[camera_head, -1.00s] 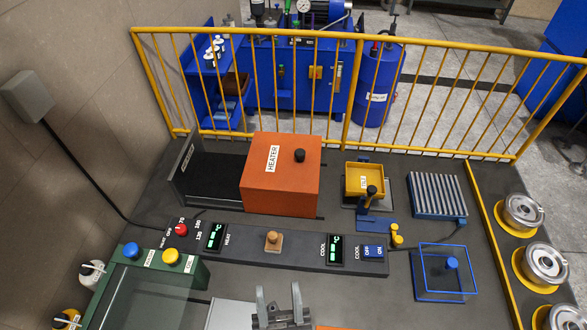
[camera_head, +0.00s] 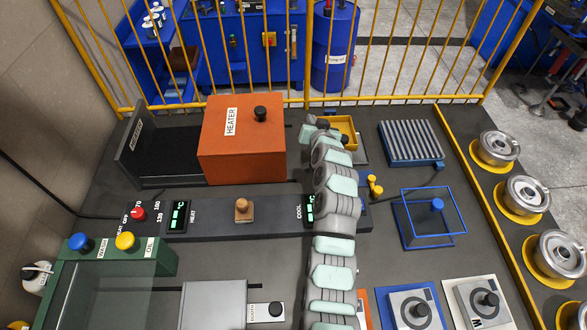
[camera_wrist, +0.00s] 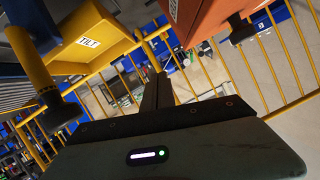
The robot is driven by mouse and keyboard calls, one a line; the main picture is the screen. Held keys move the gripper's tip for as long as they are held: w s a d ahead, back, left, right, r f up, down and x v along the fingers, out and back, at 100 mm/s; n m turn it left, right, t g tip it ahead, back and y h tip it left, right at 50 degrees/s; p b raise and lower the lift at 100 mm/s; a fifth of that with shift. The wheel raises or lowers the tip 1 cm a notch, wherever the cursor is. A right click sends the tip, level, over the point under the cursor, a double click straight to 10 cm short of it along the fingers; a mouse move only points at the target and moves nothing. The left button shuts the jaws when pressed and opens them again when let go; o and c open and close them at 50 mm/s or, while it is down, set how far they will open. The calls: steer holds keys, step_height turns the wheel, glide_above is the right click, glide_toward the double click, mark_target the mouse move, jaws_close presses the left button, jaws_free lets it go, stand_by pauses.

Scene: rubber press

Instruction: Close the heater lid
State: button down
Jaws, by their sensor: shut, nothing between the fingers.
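The heater lid (camera_head: 242,150) is an orange box labelled HEATER with a black knob (camera_head: 261,114) on top. It sits at the right part of its dark base (camera_head: 178,155), whose left part lies uncovered. My gripper (camera_head: 309,121) is just right of the lid, apart from its knob, partly hidden by my arm in the head view. In the wrist view my gripper (camera_wrist: 157,92) is shut and empty. The orange lid (camera_wrist: 200,18) shows at the upper right there, tilted by the camera's roll, with its black knob (camera_wrist: 241,29).
The yellow TILT box (camera_head: 341,128) stands close right of my gripper and shows at the wrist view's left (camera_wrist: 85,42). The control panel (camera_head: 275,218) runs in front of the heater. The yellow railing (camera_head: 400,98) stands behind. A ribbed blue rack (camera_head: 411,143) is further right.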

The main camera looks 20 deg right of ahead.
steer(key=s+f+n+g+y+b, duration=0.4)
steer(key=s+g+y+b, duration=0.35)
steer(key=s, duration=0.35)
steer(key=w+a+f+b, duration=0.3)
steer(key=w+a+f, duration=0.2)
steer(key=a+f, duration=0.2)
steer(key=shift+w+a+h+b, duration=0.2)
steer(key=shift+w+h+b, duration=0.15)
steer(key=shift+h, duration=0.1)
